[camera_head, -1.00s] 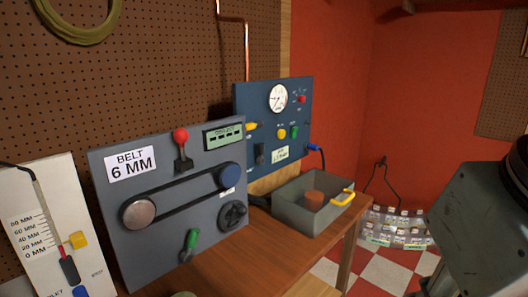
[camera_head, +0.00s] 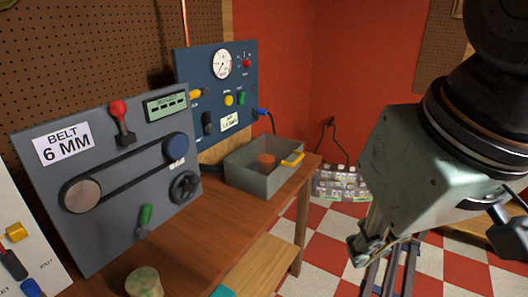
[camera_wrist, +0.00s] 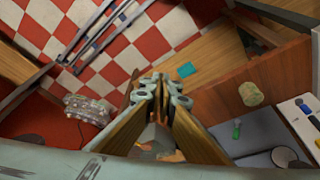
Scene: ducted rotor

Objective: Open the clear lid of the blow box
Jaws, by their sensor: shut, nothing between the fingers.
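The blow box (camera_head: 262,184) is a grey open-topped-looking box at the far right end of the wooden bench in the head view. A yellow handle (camera_head: 293,159) sits at its right rim, and an orange-brown cylinder (camera_head: 266,160) shows inside. The clear lid itself is hard to make out. My gripper (camera_head: 362,254) hangs to the right of the box, over the floor and clear of the handle. In the wrist view my gripper (camera_wrist: 161,85) has its fingers together with nothing held.
A grey belt panel (camera_head: 110,215) and a blue gauge panel (camera_head: 213,100) stand along the bench (camera_head: 215,228). A beige cylinder (camera_head: 143,282) is on the near bench. A rack of small containers (camera_head: 341,184) is beyond the box.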

